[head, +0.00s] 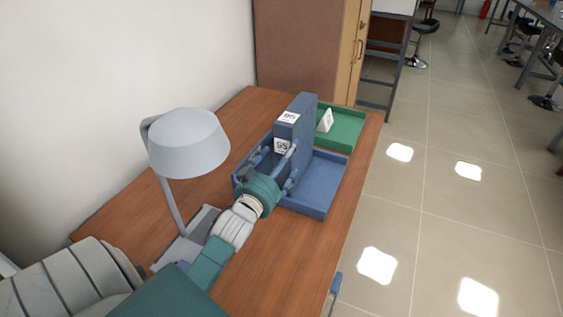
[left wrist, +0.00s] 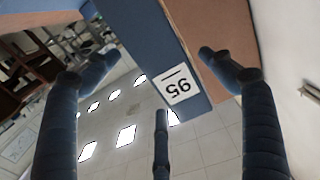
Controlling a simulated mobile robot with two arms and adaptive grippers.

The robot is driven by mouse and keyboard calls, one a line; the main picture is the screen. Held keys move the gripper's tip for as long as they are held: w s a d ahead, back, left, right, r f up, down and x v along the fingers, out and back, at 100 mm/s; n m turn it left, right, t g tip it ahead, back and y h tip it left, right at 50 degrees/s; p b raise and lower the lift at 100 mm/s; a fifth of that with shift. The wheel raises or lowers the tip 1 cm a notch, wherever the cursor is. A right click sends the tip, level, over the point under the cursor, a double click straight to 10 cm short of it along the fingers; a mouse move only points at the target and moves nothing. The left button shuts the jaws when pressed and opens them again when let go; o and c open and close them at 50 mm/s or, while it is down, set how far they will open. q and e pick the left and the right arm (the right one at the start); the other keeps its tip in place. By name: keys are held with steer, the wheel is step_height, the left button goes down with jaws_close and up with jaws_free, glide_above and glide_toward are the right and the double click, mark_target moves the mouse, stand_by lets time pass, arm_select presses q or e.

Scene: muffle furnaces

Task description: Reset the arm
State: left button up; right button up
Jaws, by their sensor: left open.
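My left gripper (head: 272,165) reaches in from the left over the wooden table, with its fingers spread beside a tall blue upright block (head: 302,118). The block carries white number labels on its top and near side. In the left wrist view, the open fingers of my left gripper (left wrist: 155,75) spread around the near end of the blue block (left wrist: 150,35), whose label (left wrist: 176,84) appears upside down as 95. Nothing is clearly held; whether a finger touches the block cannot be told. My right gripper is in neither view.
A blue tray (head: 325,180) lies around the block's foot, and a green tray (head: 350,132) with a small white sign (head: 326,120) stands behind it. A white desk lamp (head: 188,140) rises left of my forearm. The table's front right (head: 290,260) is bare.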

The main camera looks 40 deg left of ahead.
arm_select(q)
steer(key=shift+v, duration=0.8)
steer(key=shift+w+r, duration=0.1)
